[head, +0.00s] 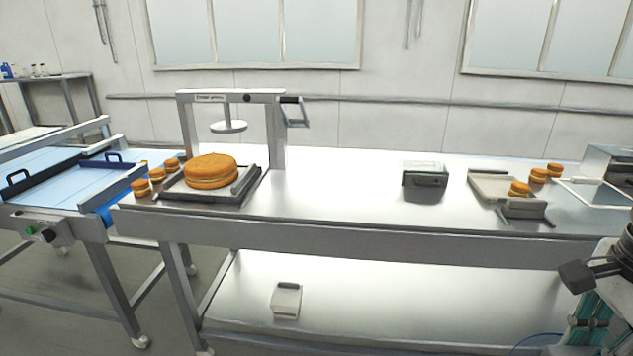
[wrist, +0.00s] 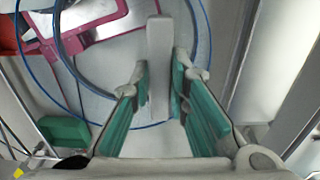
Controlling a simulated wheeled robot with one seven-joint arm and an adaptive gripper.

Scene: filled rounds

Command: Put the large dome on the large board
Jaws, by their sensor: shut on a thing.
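My gripper (wrist: 165,85) is shut on an upright pale grey bar (wrist: 160,40) in the wrist view. The bar seems to be the handle of the large dome, a clear cover whose bluish round rim (wrist: 204,35) curves around it. In the head view my gripper (head: 588,335) is partly seen at the lower right edge, and a thin blue arc beside it may be the dome's rim (head: 538,334). The large board (head: 200,198) is dark and lies at the left of the steel table, far from my gripper. A large orange filled round (head: 210,168) sits on it.
A press frame (head: 274,135) stands over the back of the large board. Small rounds (head: 156,175) stand left of it. A grey box (head: 425,175) is mid-table. A smaller board (head: 490,184) with a small round (head: 520,189) is at right.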

